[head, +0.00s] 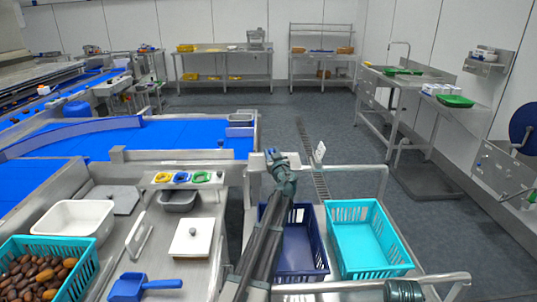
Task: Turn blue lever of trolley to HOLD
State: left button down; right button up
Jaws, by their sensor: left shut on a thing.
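The trolley (387,181) stands right of centre, a metal frame carrying crates. My left gripper (277,157) reaches over the dark blue crate to a pale block (257,161) at the trolley's far left corner. It is shut on a small part there, which I take to be the blue lever; the jaws hide most of it, so its angle cannot be read. A small white tag (319,152) stands upright just right of the gripper; its lettering is too small to read. My right gripper is not visible.
On the trolley are a dark blue crate (316,222) and a turquoise crate (363,240), both empty-looking. At left are a turquoise basket of dates (88,262), a white tub (68,219), a blue scoop (128,288) and a lidded box (192,238). Open floor lies beyond.

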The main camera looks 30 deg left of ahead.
pick_arm(q)
jog(key=m+t+h, duration=0.2)
jog(key=h, duration=0.1)
jog(key=d+m+t+h, duration=0.1)
jog(key=shift+w, duration=0.35)
jog(key=m+h, duration=0.1)
jog(key=h, duration=0.1)
jog(key=d+m+t+h, duration=0.1)
jog(key=m+h, duration=0.2)
jog(key=shift+w+d+t+h, duration=0.25)
jog(key=shift+w+t+h, duration=0.05)
jog(key=m+h, duration=0.1)
jog(key=h, duration=0.1)
jog(key=d+m+h, duration=0.1)
jog(key=m+h, duration=0.1)
jog(key=h, duration=0.1)
jog(key=shift+d, duration=0.1)
jog(key=shift+s+d+m+g+h, duration=0.1)
jog(key=shift+d+m+g+h, duration=0.15)
jog(key=shift+m+h, duration=0.45)
jog(key=shift+d+m+g+h, duration=0.15)
jog(key=shift+d+m+h, duration=0.2)
jog(key=shift+h, duration=0.65)
jog(key=c, duration=0.6)
grip_release()
